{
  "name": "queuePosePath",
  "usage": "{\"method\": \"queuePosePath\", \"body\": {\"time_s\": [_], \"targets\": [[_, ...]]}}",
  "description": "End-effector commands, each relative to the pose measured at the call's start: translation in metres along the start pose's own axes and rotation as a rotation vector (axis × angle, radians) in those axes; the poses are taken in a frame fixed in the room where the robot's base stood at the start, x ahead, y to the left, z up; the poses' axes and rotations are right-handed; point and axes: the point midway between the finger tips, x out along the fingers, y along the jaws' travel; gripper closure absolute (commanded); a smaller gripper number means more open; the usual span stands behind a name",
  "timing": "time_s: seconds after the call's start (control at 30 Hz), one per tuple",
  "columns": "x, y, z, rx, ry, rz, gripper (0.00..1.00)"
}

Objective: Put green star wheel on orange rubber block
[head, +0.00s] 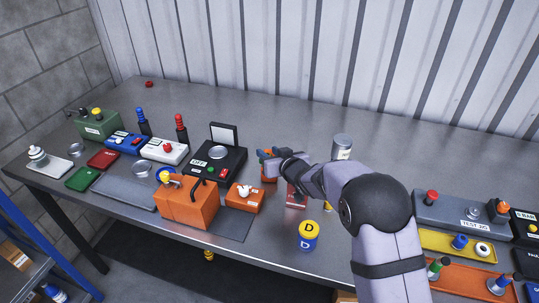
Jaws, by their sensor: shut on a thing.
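My gripper (266,156) is at the middle of the bench, just right of the black box with a round dial. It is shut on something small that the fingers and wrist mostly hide. I cannot make out its shape or colour, and I see no green star wheel clearly anywhere. A small orange block-like piece (269,173) shows directly under the gripper. It may be the orange rubber block; I cannot tell whether the held thing touches it.
The black box (217,160) has a raised lid. A large orange box (187,204) and a smaller orange box (246,198) stand in front. A red box (295,197), a blue-yellow can (309,236) and a grey can (342,146) are near my arm.

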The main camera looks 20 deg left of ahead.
Motion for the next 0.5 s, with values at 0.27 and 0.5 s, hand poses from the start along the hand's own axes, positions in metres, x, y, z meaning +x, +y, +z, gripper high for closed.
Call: {"method": "queuePosePath", "body": {"time_s": [0.27, 0.5], "targets": [[0.0032, 0.001, 0.0067, -0.001, 0.004, 0.0, 0.96], [0.0046, 0.0014, 0.0104, -0.001, 0.003, 0.0, 0.96]]}}
